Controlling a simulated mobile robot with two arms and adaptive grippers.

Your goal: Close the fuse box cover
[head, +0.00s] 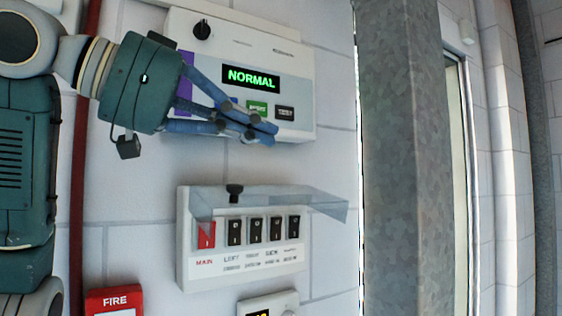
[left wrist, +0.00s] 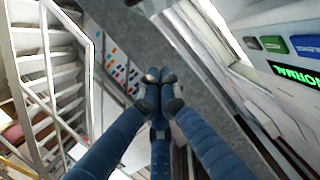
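The fuse box (head: 185,250) is a white box on the wall in the lower middle of the head view, with a red MAIN switch (head: 206,234) and several black switches (head: 256,230). Its clear bluish cover (head: 318,204) is raised, sticking out from the top edge above the switches. A small black knob (head: 235,191) shows at the cover. My left gripper (head: 262,132) is above the fuse box, in front of the control panel, apart from the cover. In the left wrist view its blue fingers (left wrist: 159,84) meet at the tips with nothing between them. My right gripper is out of view.
The control panel (head: 297,68) with a green NORMAL display hangs above the fuse box. A grey metal post (head: 400,150) stands to the right. A red FIRE box (head: 113,301) and another device (head: 270,304) sit below. A white railing (left wrist: 45,60) shows in the left wrist view.

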